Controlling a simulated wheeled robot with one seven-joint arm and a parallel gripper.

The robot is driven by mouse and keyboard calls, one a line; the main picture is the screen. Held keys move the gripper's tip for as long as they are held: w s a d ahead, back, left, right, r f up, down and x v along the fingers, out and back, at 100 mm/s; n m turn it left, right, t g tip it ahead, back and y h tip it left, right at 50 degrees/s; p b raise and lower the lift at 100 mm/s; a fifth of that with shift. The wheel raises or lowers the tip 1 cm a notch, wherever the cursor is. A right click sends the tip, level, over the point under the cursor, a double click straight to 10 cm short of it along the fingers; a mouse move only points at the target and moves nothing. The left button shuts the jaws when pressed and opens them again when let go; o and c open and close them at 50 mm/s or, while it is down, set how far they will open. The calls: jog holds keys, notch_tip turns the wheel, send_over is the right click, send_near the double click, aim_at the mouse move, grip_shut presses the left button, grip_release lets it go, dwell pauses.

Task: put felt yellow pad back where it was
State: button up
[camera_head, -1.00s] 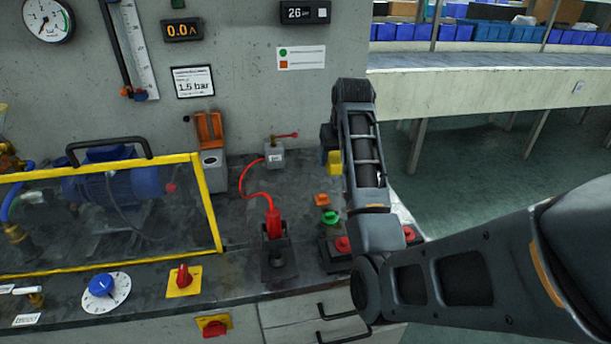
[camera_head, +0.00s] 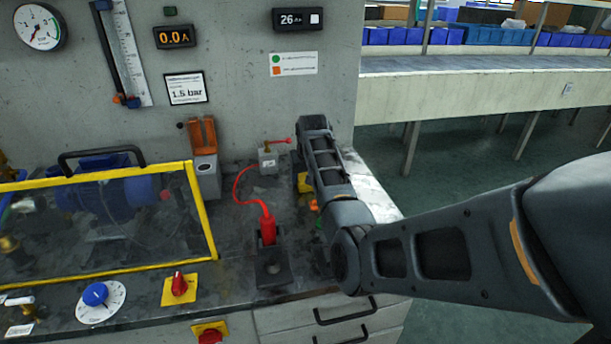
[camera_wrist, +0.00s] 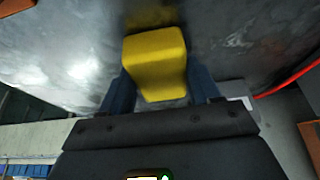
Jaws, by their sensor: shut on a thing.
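The yellow felt pad (camera_wrist: 155,62) is between the two fingers of my gripper (camera_wrist: 158,88) in the wrist view, and the gripper is shut on it. In the head view a small part of the yellow pad (camera_head: 304,183) shows at the left side of my arm, near the back right of the bench. My arm hides most of the pad and the fingers there. I cannot tell whether the pad touches the bench top.
A grey block with a red lever (camera_head: 268,160) stands just left of the pad. A red cable runs to a red plug (camera_head: 267,226) in a black holder. An orange piece (camera_head: 313,205) lies close to my arm. A yellow-framed clear guard (camera_head: 110,215) covers the left.

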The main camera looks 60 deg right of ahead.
jog(key=o, duration=0.9)
jog(key=shift+o, duration=0.2)
jog(key=v, duration=1.2)
